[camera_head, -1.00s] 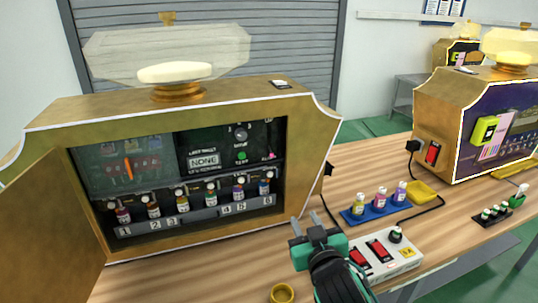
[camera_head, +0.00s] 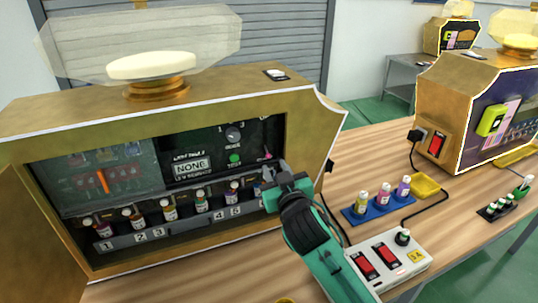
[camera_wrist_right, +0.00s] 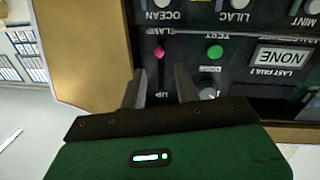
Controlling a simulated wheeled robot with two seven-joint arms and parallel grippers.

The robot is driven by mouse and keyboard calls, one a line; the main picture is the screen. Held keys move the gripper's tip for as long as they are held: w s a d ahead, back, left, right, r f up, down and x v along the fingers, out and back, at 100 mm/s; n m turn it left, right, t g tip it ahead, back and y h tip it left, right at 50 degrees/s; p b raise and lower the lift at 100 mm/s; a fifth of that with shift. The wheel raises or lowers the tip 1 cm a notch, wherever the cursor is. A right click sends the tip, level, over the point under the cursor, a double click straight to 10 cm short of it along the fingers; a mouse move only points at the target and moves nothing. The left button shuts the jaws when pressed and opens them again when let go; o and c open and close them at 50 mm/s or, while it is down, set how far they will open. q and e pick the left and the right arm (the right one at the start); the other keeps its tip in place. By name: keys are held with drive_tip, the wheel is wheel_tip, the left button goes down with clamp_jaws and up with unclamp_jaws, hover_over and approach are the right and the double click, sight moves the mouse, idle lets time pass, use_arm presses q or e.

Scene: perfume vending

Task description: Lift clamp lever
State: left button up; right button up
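The clamp lever has a small pink knob (camera_head: 268,154) at the right end of the dark panel inside the open gold machine. In the right wrist view, which shows the panel upside down, the pink knob (camera_wrist_right: 159,53) is under a "CLAMP" label, with "UP" marked by the lever. My right gripper (camera_head: 275,170) is at the machine's right opening, just below the knob in the head view. In the wrist view its two fingers (camera_wrist_right: 160,82) are apart, with the knob in line with the gap between them. I cannot tell whether they touch it. My left gripper is not in view.
A green button (camera_head: 235,158) and a grey knob (camera_head: 233,133) sit left of the lever. Several small bottles stand in a numbered rack (camera_head: 150,238) below. A power strip (camera_head: 415,262) and a blue bottle tray (camera_head: 375,216) lie on the table to the right.

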sight(268, 154)
drive_tip(key=x, duration=0.6)
drive_tip(key=shift+w, duration=0.15)
clamp_jaws()
